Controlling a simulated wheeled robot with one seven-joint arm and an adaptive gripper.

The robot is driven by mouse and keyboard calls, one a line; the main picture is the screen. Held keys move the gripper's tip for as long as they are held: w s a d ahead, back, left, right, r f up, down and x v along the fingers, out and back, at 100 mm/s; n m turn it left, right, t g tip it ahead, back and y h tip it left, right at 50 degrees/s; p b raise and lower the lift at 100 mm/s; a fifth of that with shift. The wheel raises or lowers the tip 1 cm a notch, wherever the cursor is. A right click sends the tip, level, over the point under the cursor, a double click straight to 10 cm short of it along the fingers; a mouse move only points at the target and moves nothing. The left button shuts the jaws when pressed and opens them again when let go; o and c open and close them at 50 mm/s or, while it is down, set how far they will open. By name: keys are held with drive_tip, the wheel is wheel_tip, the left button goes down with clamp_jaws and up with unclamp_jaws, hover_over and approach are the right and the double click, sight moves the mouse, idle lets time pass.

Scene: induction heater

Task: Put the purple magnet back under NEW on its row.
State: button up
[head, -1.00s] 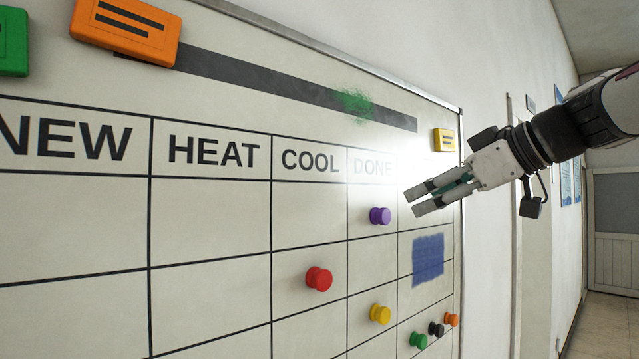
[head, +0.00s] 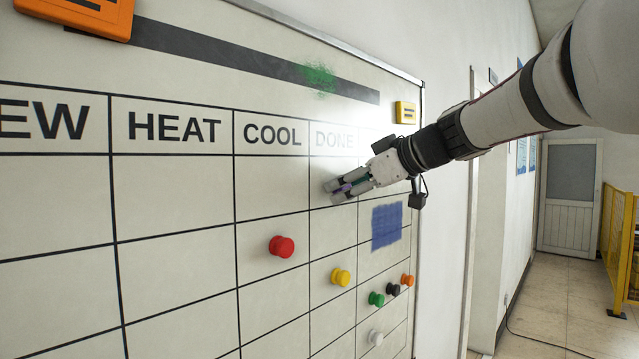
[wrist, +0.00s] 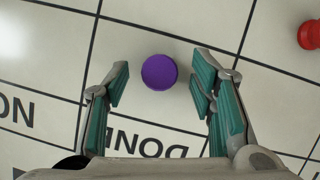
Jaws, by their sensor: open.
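The purple magnet (wrist: 160,72) is on the whiteboard in the top row under DONE. In the wrist view it lies between my gripper's (wrist: 160,88) two spread fingers, with space on both sides. In the head view my gripper (head: 332,192) is at the board over that cell, and only a purple patch (head: 347,187) shows between its fingers. My gripper is open. The NEW heading (head: 45,121) is cut off at the left edge of the head view. The visible part of the top-row cell beneath it (head: 60,205) is empty.
A red magnet (head: 281,246) sits under COOL, one row lower. A yellow magnet (head: 340,277) and green (head: 376,299), black (head: 393,289), orange (head: 407,279) and white (head: 375,337) magnets are lower right. An orange block (head: 95,14) and a yellow block (head: 405,112) are above.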

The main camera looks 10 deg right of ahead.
clamp_jaws()
drive_tip(key=s+d+b, duration=0.1)
drive_tip(key=s+d, duration=0.3)
drive_tip(key=s, duration=0.1)
drive_tip(key=shift+s+b, duration=0.35)
idle(0.8)
drive_tip(key=shift+d, duration=0.1)
